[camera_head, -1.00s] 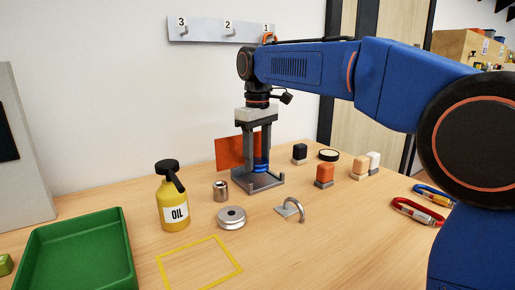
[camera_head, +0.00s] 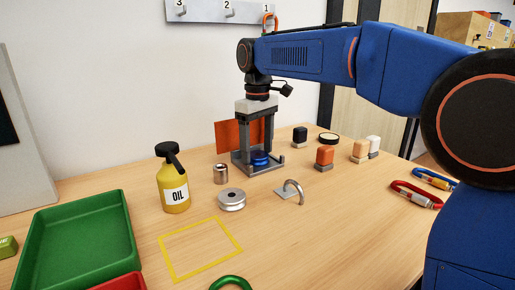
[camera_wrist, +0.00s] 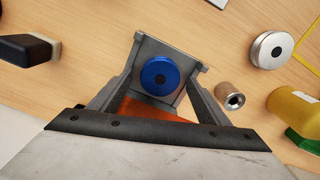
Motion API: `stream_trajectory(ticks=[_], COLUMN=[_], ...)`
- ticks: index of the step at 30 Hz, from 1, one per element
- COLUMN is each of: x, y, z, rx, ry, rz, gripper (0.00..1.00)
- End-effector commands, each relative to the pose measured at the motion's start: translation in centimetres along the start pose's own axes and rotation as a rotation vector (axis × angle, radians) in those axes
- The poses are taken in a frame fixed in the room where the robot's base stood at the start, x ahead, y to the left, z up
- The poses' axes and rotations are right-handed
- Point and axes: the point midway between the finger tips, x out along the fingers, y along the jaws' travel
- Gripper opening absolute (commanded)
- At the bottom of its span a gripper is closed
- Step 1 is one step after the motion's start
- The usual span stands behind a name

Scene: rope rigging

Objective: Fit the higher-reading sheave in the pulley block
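A blue sheave (camera_head: 260,158) lies flat on the grey base plate of the pulley block (camera_head: 265,170). The wrist view shows the blue sheave (camera_wrist: 159,75) with a dark centre hole. A silver sheave (camera_head: 231,199) lies on the table in front of the block, and it also shows in the wrist view (camera_wrist: 271,50). My gripper (camera_head: 257,150) points down over the block. Its fingers look spread to either side of the blue sheave, with gaps in the wrist view (camera_wrist: 160,85). No number reading on either sheave is visible.
A yellow outlined square (camera_head: 201,277) and a green tray (camera_head: 74,255) lie at front left.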

Motion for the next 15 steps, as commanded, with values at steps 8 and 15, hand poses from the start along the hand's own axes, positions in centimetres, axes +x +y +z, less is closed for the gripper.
stream_trajectory(ticks=[8, 15], x=[-0.9, -5.1], y=[0.0, 0.0], z=[0.0, -0.1], rx=[0.0, 0.0], ry=[0.0, 0.003], rz=[0.0, 0.001], gripper=[0.7, 0.7])
